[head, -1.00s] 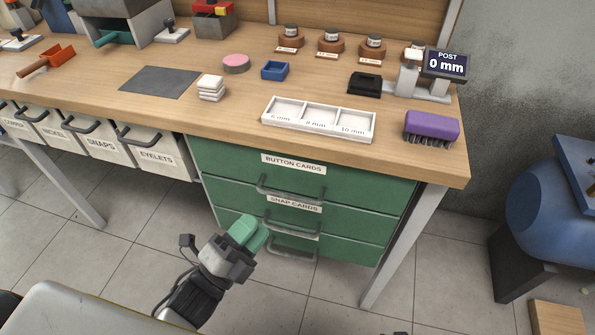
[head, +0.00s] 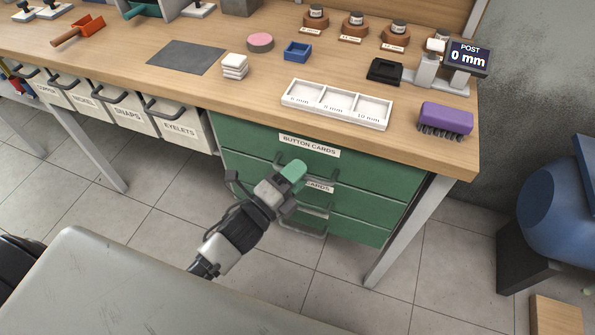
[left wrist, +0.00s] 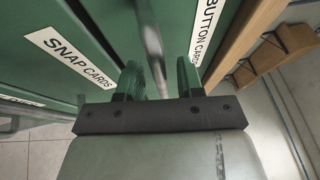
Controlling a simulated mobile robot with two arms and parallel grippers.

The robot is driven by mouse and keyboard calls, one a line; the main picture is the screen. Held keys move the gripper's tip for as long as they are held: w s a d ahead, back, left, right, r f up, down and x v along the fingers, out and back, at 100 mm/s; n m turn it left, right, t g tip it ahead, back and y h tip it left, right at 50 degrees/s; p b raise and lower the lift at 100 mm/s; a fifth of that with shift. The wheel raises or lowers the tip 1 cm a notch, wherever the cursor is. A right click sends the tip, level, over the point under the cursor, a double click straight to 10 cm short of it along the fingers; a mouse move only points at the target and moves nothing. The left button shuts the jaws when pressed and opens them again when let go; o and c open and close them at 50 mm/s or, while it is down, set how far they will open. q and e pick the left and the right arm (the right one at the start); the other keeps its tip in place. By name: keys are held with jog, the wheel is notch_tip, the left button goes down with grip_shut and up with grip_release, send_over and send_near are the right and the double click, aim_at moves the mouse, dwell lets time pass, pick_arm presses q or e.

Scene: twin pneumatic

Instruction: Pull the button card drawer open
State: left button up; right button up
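The button card drawer (head: 248,141) is the top green drawer under the bench, marked by a "BUTTON CARDS" label (head: 309,146). Its front looks flush with the unit, so it appears closed. My left gripper (head: 294,172) is at its handle and hides part of it in the head view. In the left wrist view, the grey handle bar (left wrist: 153,45) runs between the two green fingertips (left wrist: 160,80). The fingers are apart, with gaps visible beside the bar. My right gripper is not in view.
The snap card drawer (head: 233,162) is directly below, with another drawer under it. A white sorting tray (head: 337,121) and a purple brush (head: 445,117) sit on the bench above. A bench leg (head: 400,240) stands to the right. The tiled floor in front is open.

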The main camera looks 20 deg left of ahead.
pick_arm(q)
jog(key=shift+w, duration=0.15)
jog(key=shift+c, duration=0.3)
grip_shut()
